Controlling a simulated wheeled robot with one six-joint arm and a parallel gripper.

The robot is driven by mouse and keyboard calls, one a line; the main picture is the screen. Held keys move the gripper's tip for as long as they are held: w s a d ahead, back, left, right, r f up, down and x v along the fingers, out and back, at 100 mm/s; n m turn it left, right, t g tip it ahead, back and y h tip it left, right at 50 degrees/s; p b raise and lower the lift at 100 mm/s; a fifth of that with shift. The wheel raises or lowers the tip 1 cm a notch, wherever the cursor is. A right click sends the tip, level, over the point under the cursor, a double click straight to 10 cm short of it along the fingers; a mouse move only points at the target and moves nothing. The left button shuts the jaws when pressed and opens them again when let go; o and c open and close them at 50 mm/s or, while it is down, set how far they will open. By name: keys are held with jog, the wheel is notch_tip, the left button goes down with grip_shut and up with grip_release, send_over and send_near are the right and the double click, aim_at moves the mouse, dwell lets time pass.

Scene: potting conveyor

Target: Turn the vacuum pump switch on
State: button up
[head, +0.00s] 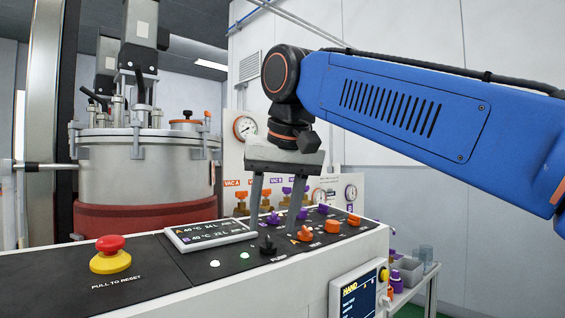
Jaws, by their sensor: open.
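The console's sloped top (215,265) carries several switches. A black rotary switch (267,246) stands near its front edge. Orange switches (304,234) sit in a row to the right of it, and purple switches (323,208) sit in a row behind.
A red emergency stop button (110,254) on a yellow base and a temperature display (210,234) lie to the left. A HAND screen (357,298) stands at the front right.

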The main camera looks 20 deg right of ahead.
jog(key=v, duration=1.3)
jog(key=shift+r, duration=0.3)
jog(key=shift+s, duration=0.15)
